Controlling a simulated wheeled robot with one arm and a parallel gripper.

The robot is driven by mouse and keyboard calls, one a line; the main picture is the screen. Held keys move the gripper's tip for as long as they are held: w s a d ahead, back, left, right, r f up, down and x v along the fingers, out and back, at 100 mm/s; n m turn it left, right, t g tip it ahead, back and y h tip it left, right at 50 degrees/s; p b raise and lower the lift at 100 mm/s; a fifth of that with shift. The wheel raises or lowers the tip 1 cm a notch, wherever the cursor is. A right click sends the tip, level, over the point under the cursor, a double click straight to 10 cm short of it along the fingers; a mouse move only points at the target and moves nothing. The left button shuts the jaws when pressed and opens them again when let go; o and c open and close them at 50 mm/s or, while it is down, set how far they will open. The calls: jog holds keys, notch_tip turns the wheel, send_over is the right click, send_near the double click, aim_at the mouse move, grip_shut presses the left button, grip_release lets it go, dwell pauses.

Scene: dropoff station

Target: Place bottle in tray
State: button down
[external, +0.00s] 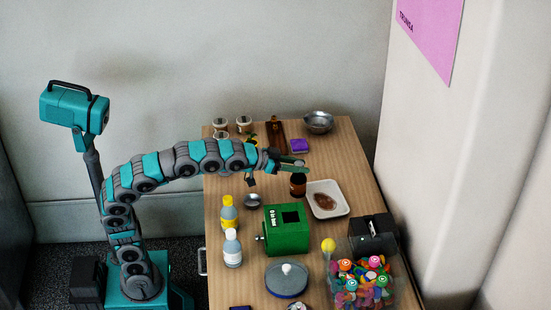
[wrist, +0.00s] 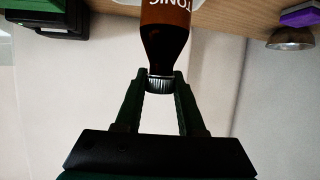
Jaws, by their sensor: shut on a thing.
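My gripper (external: 300,169) is above the bottle. In the wrist view my gripper (wrist: 160,80) is shut on the bottle's ribbed cap, one finger on each side. The tray holds a flat reddish-brown thing (external: 326,202). I cannot tell whether the bottle's base touches the table.
A green box (external: 287,236) stands in front of the bottle. A small metal bowl (external: 253,201), a yellow bottle (external: 228,213) and a white bottle (external: 232,248) are to the left. A purple block (external: 299,146) and metal bowl (external: 318,122) are behind. A black box (external: 373,237) is front right.

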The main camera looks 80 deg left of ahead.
jog(key=d+x, duration=0.1)
jog(key=x, duration=0.9)
jog(key=shift+d+f, duration=0.3)
jog(key=shift+w+f, duration=0.1)
jog(key=shift+f, duration=0.05)
jog(key=c, duration=0.5)
grip_release()
jog(key=v, duration=1.2)
